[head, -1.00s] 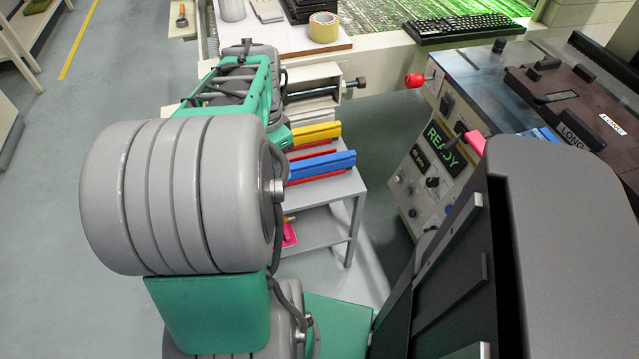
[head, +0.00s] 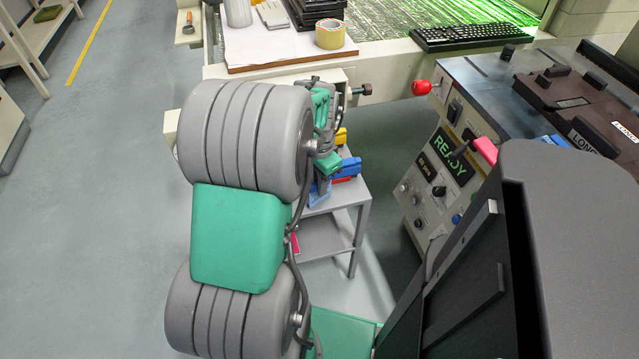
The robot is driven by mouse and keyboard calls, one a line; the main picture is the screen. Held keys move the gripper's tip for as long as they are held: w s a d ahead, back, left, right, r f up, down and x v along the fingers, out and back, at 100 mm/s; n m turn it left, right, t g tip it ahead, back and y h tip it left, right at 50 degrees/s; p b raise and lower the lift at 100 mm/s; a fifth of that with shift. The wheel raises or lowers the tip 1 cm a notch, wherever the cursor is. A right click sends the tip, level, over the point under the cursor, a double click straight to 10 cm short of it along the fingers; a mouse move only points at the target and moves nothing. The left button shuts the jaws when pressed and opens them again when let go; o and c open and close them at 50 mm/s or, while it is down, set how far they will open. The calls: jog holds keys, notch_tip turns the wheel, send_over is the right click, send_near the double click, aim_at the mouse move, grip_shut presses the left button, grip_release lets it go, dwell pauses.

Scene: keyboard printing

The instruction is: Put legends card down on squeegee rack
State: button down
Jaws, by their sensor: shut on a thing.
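The squeegee rack (head: 349,193) is a small grey two-tier stand in the middle of the head view. Squeegees with yellow (head: 341,136) and blue (head: 349,166) holders lie on its top, with a red strip by the blue one. My gripper (head: 320,190) is partly in view over the rack's left side, beside the blue squeegee, and points down. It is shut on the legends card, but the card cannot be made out. My own arm hides the left part of the rack. I cannot tell whether the card touches the rack.
A pink item (head: 295,242) shows on the lower shelf. Behind stands a bench with a tape roll (head: 330,31) and a keyboard (head: 472,31). A control console reading READY (head: 445,155) stands to the right, with a floor gap between. Open floor lies left.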

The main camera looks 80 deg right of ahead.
jog(key=shift+f, duration=0.2)
jog(key=c, duration=1.5)
grip_release()
jog(key=shift+o, duration=0.2)
jog(key=shift+r, duration=0.1)
notch_tip(320, 180, up, 12)
jog(key=p, duration=0.2)
jog(key=w+a+r+n+h, duration=0.1)
jog(key=w+a+n, duration=0.5)
jog(key=w+a, duration=0.3)
jog(key=w+a+n, duration=0.5)
jog(key=w+a, duration=0.1)
jog(key=w, duration=0.6)
jog(key=w+a+n+t, duration=0.1)
jog(key=w+a+n, duration=0.1)
jog(key=a+n, duration=0.5)
jog(key=w+a+f+n+t+y, duration=0.1)
jog(key=a+n, duration=0.6)
jog(key=a, duration=1.2)
jog(key=shift+w+f, duration=0.25)
jog(key=shift+w, duration=0.15)
